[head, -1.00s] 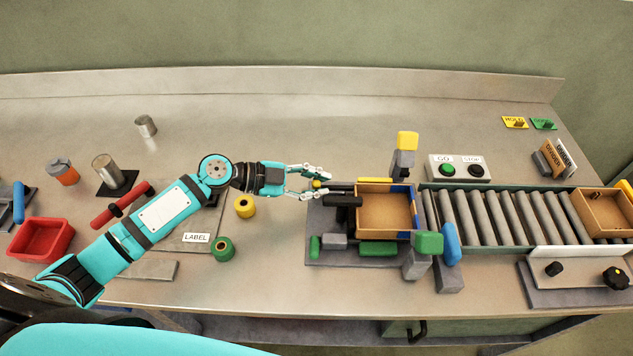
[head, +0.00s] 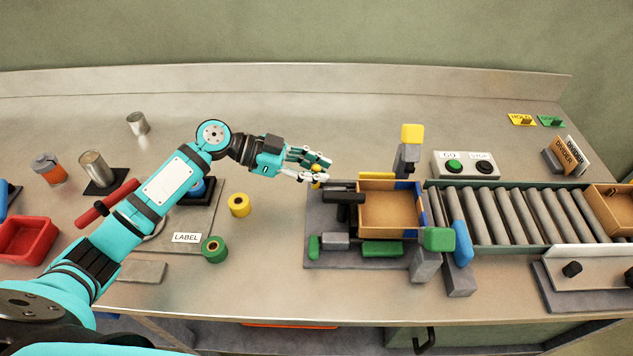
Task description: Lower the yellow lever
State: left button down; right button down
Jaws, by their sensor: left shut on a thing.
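A small yellow knob (head: 317,183), which looks like the end of the yellow lever, sits at the left edge of the grey fixture. My left gripper (head: 322,169) is shut on it, and the fingers partly hide it. The rest of the lever is hard to make out. A flat yellow bar (head: 377,176) lies along the far side of the open tan box (head: 389,212). A grey post with a yellow block (head: 412,133) on top stands behind the box, apart from the gripper. My right gripper is not in view.
A black handle (head: 343,198) lies close to the gripper's near side. A green-topped post (head: 438,239) and a blue paddle (head: 462,243) stand by the rollers (head: 505,215). Yellow (head: 239,205) and green (head: 214,249) rolls lie left. The table behind the gripper is clear.

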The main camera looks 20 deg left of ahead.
pick_arm(q)
jog(key=n+b, duration=0.1)
jog(key=w+n+g+b, duration=0.1)
jog(key=w+f+n+g+b, duration=0.1)
jog(key=shift+a+h, duration=0.25)
jog(key=shift+h, duration=0.15)
jog(key=n+g+b, duration=0.1)
jog(key=w+f+n+g+h+b, duration=0.1)
jog(key=n, duration=0.1)
jog(key=shift+a, duration=0.2)
jog(key=shift+w+f+n+g+h+b, duration=0.2)
jog(key=shift+w+n+g+h+b, duration=0.15)
jog(key=shift+n+b, duration=0.35)
jog(key=shift+a, duration=0.1)
